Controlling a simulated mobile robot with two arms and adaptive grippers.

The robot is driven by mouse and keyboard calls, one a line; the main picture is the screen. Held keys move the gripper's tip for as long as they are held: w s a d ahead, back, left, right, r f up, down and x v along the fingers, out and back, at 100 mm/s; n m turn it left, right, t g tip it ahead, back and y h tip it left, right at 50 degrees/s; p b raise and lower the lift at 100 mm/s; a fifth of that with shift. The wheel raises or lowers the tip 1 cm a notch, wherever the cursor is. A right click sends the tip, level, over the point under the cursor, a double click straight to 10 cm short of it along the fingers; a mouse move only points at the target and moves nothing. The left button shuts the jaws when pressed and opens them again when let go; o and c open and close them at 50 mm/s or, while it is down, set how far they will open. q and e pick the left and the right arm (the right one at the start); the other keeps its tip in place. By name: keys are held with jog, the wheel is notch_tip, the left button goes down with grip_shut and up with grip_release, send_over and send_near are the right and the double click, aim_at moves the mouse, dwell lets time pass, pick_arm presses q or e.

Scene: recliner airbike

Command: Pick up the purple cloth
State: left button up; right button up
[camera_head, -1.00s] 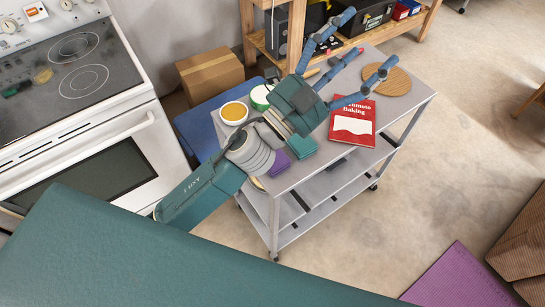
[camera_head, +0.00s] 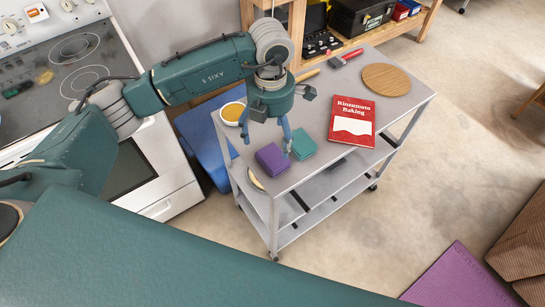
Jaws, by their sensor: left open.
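The purple cloth (camera_head: 271,159) is a small folded stack lying on the top of the grey cart (camera_head: 318,105), near its left end. A teal folded cloth (camera_head: 302,144) lies just to its right. My left gripper (camera_head: 268,143) points down over the purple cloth, its blue fingers spread apart and empty. One finger shows at the bowl's side of the cloth, another in front of the teal cloth. I cannot tell whether the fingertips touch anything. My right gripper is not in view.
A bowl of yellow-orange food (camera_head: 232,112), a red book (camera_head: 352,121), a round wooden board (camera_head: 386,80) and a red-headed tool (camera_head: 346,57) are on the cart. A white stove (camera_head: 160,165) stands at left. Floor to the right is mostly open.

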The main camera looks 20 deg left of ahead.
aim_at(273, 156)
pick_arm(q)
notch_tip(273, 156, down, 4)
jog(key=shift+r+p, duration=0.15)
jog(key=shift+p, duration=0.15)
jog(key=shift+d+f+p, duration=0.15)
jog(key=shift+f+p, duration=0.25)
jog(key=shift+f, duration=0.15)
jog(key=f, duration=0.1)
jog(key=f+p, duration=0.1)
jog(key=f, duration=0.1)
jog(key=shift+w+f, duration=0.2)
jog(key=shift+f, duration=0.5)
jog(key=shift+c, duration=0.6)
jog(key=c, duration=1.1)
